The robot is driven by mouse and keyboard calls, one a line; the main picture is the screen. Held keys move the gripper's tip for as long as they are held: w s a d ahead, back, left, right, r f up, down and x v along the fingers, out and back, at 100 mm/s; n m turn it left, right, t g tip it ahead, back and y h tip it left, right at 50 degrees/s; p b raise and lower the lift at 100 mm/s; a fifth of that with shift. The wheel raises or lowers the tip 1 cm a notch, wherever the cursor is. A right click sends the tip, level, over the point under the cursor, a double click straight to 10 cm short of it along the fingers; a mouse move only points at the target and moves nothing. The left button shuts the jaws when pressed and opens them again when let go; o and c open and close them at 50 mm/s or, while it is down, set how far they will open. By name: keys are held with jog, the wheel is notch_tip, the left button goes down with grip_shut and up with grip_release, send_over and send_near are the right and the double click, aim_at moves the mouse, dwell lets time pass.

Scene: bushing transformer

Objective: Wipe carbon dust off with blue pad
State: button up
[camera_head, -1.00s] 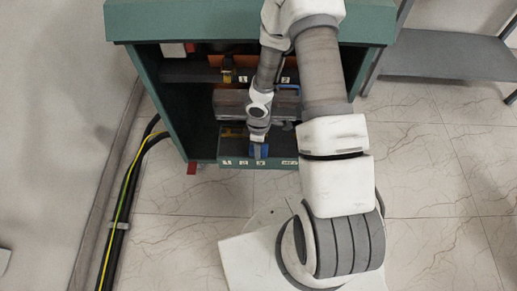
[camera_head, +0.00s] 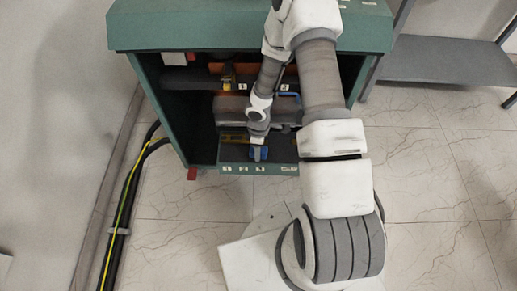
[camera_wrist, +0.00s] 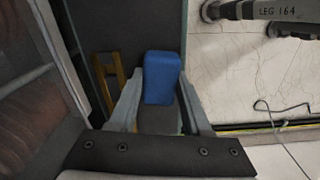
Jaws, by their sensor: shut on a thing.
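A blue pad (camera_wrist: 163,78) is held between the two fingers of my gripper (camera_wrist: 162,100) in the wrist view. In the head view the blue pad (camera_head: 258,153) shows small at the end of my arm, low in the open front of the green cabinet (camera_head: 148,90). My gripper (camera_head: 258,142) is shut on it, just above the cabinet's lower ledge (camera_head: 228,168). I cannot tell whether the pad touches a surface. I cannot make out any carbon dust.
A yellow item (camera_wrist: 107,80) lies left of the pad in the wrist view. Orange parts and numbered labels sit on the upper shelf (camera_head: 190,78). Black and yellow-green cables (camera_head: 130,190) run down the left. A grey shelf unit (camera_head: 445,62) stands right. Tiled floor (camera_head: 440,190) is clear.

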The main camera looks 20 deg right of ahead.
jog(key=shift+f+b, duration=0.4)
jog(key=shift+f, duration=0.05)
